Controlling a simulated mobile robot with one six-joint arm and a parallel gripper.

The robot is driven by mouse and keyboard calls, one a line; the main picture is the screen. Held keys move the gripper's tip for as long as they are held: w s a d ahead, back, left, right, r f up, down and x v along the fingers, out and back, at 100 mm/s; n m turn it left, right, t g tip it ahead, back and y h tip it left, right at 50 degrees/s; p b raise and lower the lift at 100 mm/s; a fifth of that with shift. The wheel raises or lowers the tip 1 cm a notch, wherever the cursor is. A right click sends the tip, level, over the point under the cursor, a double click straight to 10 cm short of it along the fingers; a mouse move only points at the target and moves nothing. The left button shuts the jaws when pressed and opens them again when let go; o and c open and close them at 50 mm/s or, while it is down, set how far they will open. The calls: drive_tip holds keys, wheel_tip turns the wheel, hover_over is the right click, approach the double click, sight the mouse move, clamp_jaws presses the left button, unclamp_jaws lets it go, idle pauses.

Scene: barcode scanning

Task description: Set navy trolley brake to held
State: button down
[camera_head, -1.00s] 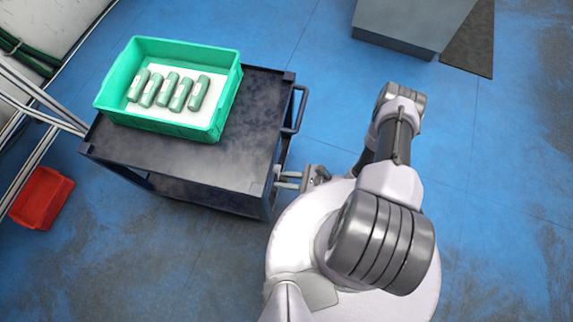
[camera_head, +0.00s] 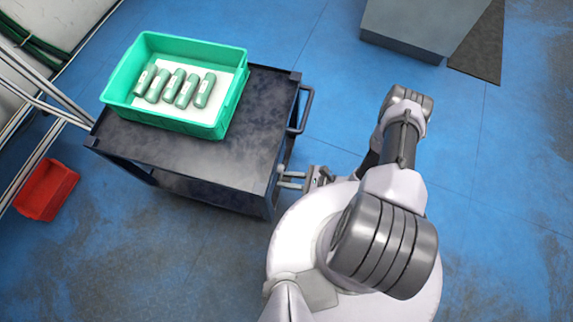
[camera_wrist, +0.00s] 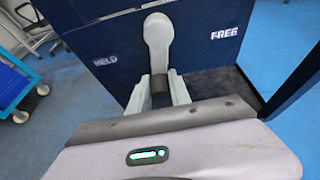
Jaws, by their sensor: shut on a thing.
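The navy trolley (camera_head: 190,160) stands left of my body, with its side panel (camera_wrist: 90,40) filling much of the wrist view. A pale grey brake lever (camera_wrist: 158,38) is on that panel, its round end at the top and its arm hanging down. The word HELD (camera_wrist: 104,62) is at its left and FREE (camera_wrist: 224,33) at its right; the lever points at neither. My gripper (camera_wrist: 160,90) is shut on the lever's lower end, which shows dark between the fingers. In the head view my gripper (camera_head: 291,181) is at the trolley's right side.
A green crate (camera_head: 222,122) with several green cylinders (camera_head: 180,88) sits on the trolley top. A red bin (camera_head: 46,190) is on the floor at left. A grey cabinet (camera_head: 415,30) stands at the back. Blue floor to the right is clear.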

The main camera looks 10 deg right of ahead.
drive_tip(key=shift+r, duration=0.15)
drive_tip(key=c, duration=1.2)
unclamp_jaws()
drive_tip(key=p+v, duration=0.4)
drive_tip(key=v, duration=1.3)
drive_tip(key=shift+s+d, duration=0.15)
drive_tip(key=shift+d, duration=0.1)
drive_tip(key=shift+c, duration=0.5)
